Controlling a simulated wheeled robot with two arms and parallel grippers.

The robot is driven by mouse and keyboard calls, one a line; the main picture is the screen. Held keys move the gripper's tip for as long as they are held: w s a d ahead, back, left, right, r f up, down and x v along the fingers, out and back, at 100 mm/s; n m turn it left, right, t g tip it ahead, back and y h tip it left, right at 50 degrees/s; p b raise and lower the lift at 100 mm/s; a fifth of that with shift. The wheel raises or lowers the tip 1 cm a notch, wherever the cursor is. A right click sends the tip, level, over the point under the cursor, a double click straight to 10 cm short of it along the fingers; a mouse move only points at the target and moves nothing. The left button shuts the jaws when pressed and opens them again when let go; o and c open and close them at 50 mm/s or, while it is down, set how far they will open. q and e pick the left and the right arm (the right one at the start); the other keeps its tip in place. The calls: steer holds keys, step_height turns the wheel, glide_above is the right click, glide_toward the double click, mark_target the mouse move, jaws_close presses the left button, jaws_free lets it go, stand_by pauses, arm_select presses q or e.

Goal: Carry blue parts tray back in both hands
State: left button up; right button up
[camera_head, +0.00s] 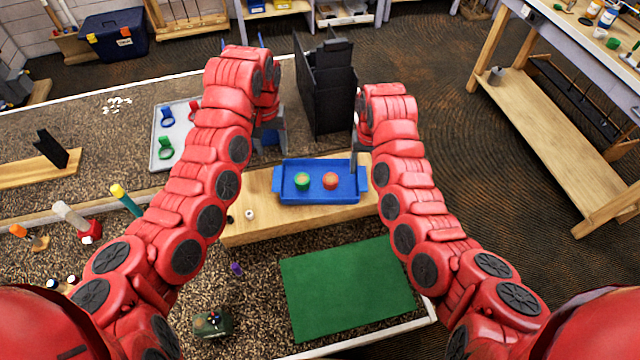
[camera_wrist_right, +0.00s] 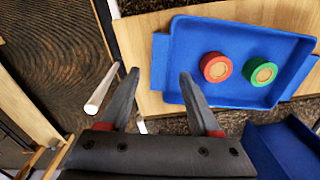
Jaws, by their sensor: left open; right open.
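The blue parts tray (camera_head: 318,197) sits on a wooden board (camera_head: 258,222), with a green part (camera_head: 302,181) and a red part (camera_head: 330,181) in it. It also shows in the right wrist view (camera_wrist_right: 225,33), upright, its end tab beyond my fingertips. My right gripper (camera_wrist_right: 159,73) is open and empty, its two fingers apart on either side of that tab's line; whether they touch it I cannot tell. In the head view it is above the tray's right end (camera_head: 356,155). My left gripper (camera_head: 270,140) is open, above and left of the tray, partly hidden by my arm.
A black upright holder (camera_head: 325,85) stands behind the tray. A grey tray (camera_head: 163,125) with blue, red and green parts lies at the left. A green mat (camera_head: 345,288) is clear in front. Upright tools (camera_head: 75,220) stand at the left front.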

step_height(320, 180, up, 8)
steer(key=shift+r, duration=0.2)
steer(key=shift+s, duration=0.1)
stand_by(0.5)
